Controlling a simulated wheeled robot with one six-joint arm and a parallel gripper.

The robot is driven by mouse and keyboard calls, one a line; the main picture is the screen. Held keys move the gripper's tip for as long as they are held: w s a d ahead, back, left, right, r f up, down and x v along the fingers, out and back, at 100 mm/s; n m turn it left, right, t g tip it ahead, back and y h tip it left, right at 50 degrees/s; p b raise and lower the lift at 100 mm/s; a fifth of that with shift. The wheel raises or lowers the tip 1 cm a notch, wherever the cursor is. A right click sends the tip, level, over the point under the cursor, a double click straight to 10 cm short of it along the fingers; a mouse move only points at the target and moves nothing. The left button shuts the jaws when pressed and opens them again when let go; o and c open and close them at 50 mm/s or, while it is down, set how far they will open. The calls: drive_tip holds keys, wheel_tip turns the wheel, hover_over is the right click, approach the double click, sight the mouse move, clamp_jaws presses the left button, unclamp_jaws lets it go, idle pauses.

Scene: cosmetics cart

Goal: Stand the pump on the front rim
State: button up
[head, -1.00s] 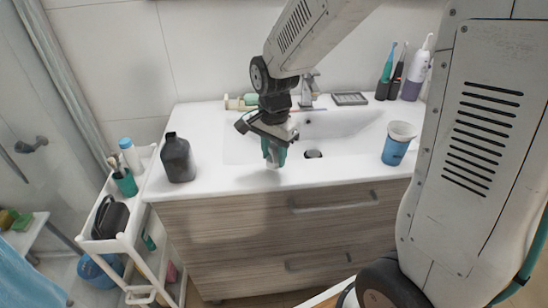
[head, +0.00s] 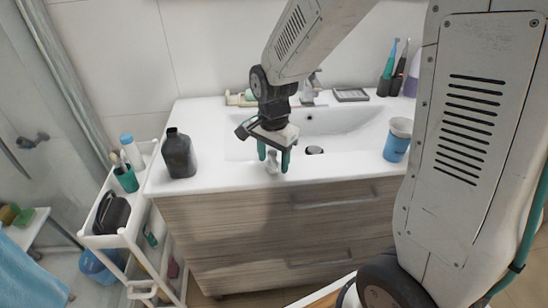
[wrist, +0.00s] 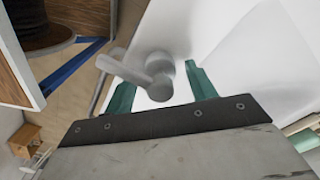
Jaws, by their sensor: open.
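The pump (head: 271,163) is a small pale grey piece on the white front rim of the washbasin (head: 225,178), and it looks upright. In the wrist view the pump (wrist: 158,77) shows from above, its spout pointing left past the rim's edge. My gripper (head: 274,168) is open, its green fingers down on either side of the pump. In the wrist view my gripper (wrist: 160,82) shows gaps between the fingers and the pump. The pump's foot is partly hidden.
A dark bottle (head: 179,155) stands on the rim to the left, and a blue cup (head: 397,143) to the right. A white cart (head: 133,226) stands left of the cabinet. The front rim between bottle and cup is otherwise clear.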

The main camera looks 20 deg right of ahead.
wheel_tip(320, 180, up, 12)
drive_tip(key=s+d+r+n, duration=0.1)
drive_tip(key=s+r+n, duration=0.1)
drive_tip(key=s+n, duration=0.4)
drive_tip(key=s+d+r+n+t, duration=0.1)
drive_tip(key=s+n, duration=0.5)
drive_tip(key=s, duration=1)
drive_tip(key=shift+d+r+n, duration=0.3)
drive_tip(key=shift+d+r, duration=0.1)
drive_tip(key=shift+d, duration=0.05)
